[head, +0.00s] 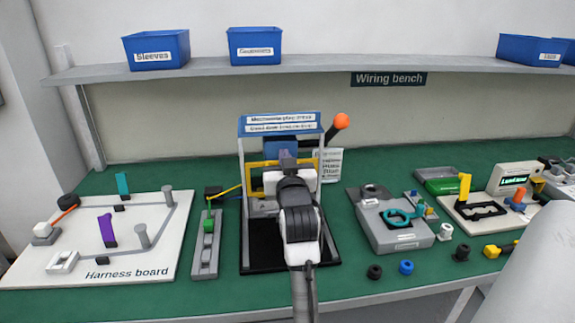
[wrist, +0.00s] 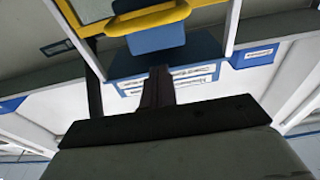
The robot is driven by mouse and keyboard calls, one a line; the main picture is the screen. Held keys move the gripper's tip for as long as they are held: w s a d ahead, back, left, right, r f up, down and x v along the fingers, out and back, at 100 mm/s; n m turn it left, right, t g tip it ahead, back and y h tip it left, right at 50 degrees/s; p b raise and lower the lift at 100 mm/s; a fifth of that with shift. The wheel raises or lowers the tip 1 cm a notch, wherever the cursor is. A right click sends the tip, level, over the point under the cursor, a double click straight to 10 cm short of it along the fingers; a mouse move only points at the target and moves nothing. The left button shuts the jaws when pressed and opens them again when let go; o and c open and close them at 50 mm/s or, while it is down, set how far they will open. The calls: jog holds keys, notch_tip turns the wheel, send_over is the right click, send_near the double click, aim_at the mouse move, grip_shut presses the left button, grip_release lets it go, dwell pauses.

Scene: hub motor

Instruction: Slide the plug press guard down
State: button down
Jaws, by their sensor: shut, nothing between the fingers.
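The plug press (head: 243,200) stands on the green bench in the middle of the head view, with a blue labelled top (head: 280,123). Its yellow guard (head: 255,174) spans the front of the frame at about mid-height, partly hidden behind my arm. In the wrist view the guard's yellow bar and handle (wrist: 150,20) show at the top, with a blue block beside it. My gripper (head: 287,157) is in front of the press; its dark fingers (wrist: 158,85) are shut and empty. The fingers appear apart from the handle in the wrist view; contact is hidden in the head view.
A lever with an orange knob (head: 341,121) sticks out at the press's upper right. The harness board (head: 130,262) lies left, with a narrow grey fixture (head: 206,262) between. A grey fixture box (head: 395,232) and loose caps (head: 406,267) lie right. A shelf (head: 210,70) runs above.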

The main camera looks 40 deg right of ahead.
jog(key=shift+w+d+f+p, duration=0.1)
jog(key=shift+w+f+p, duration=0.15)
jog(key=shift+f, duration=0.7)
jog(key=shift+w+d+f+p, duration=0.1)
jog(key=shift+f+p, duration=0.1)
jog(key=shift+f, duration=0.7)
notch_tip(320, 180, down, 4)
jog(key=b, duration=0.3)
jog(key=shift+f, duration=0.1)
